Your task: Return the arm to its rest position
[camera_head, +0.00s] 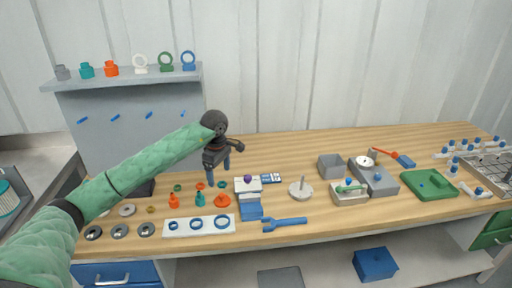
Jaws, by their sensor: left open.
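My left arm (140,172), in a green sleeve, reaches in from the left over the wooden workbench (300,154). My left gripper (232,172) is dark with blue-tipped fingers. It hangs over the bench behind the small coloured parts and holds nothing that I can see. Its jaws are open. My right gripper does not show.
Orange and teal parts (222,201), a white tray with blue rings (200,227) and a blue wrench (285,224) lie near my left gripper. A grey box (330,167) and green tray (430,184) stand to the right. A shelf (125,79) rises behind. The back centre is clear.

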